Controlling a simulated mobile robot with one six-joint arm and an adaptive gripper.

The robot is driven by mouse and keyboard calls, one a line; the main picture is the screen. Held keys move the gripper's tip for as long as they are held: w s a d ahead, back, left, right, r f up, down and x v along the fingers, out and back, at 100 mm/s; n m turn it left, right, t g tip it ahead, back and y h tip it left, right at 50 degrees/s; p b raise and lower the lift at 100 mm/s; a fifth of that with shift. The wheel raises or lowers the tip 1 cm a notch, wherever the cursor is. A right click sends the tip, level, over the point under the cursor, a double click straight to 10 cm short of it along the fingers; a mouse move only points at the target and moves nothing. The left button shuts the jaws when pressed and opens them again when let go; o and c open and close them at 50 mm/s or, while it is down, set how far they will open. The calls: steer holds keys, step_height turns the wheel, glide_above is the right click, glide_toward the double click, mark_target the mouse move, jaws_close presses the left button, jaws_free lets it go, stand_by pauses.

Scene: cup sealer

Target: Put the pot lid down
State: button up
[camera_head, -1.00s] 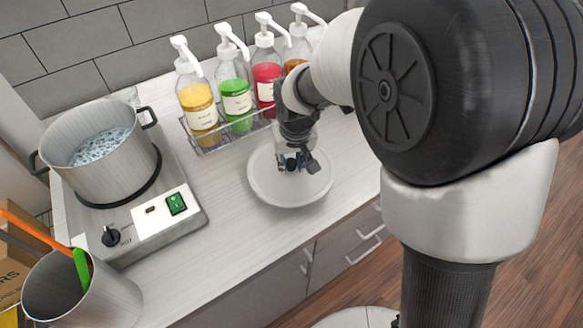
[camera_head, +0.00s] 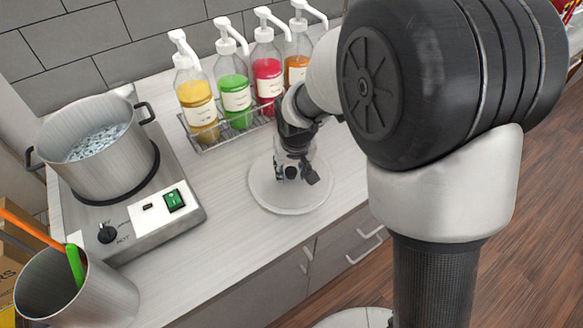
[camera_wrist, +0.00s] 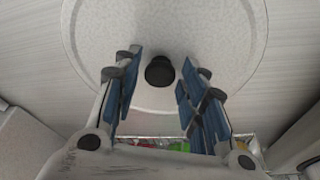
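The pot lid (camera_head: 262,193) is a round pale disc lying flat on the white counter, right of the stove and in front of the bottle rack. In the wrist view the lid (camera_wrist: 215,35) fills the upper middle, with its black knob (camera_wrist: 159,71) near the center. My gripper (camera_head: 293,178) is just above the lid. In the wrist view my gripper (camera_wrist: 158,75) is open, with its blue-padded fingers on either side of the knob and a visible gap on each side. The head view does not show the knob clearly.
A steel pot (camera_head: 110,165) of bubbling water sits on the stove (camera_head: 150,222) at left. Several pump bottles stand in a wire rack (camera_head: 213,143) behind the lid. A metal utensil cup (camera_head: 95,300) is at front left. The counter's front edge is close to the lid.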

mark_target(293, 186)
steer(key=shift+o, duration=0.6)
steer(key=shift+r, duration=0.15)
steer(key=a+p+v, duration=0.1)
steer(key=p+v, duration=0.2)
steer(key=v, duration=0.8)
steer(key=s+d+r+m, duration=0.1)
steer(key=s+d+r, duration=0.8)
steer(key=s+d, duration=0.3)
steer(key=s, duration=0.3)
steer(key=s+d+r+m+t, duration=0.1)
steer(key=s+d, duration=0.1)
steer(key=s, duration=0.5)
steer(key=shift+s+d+h+p, duration=0.2)
steer(key=shift+d+h+p, duration=0.1)
steer(key=shift+d, duration=0.05)
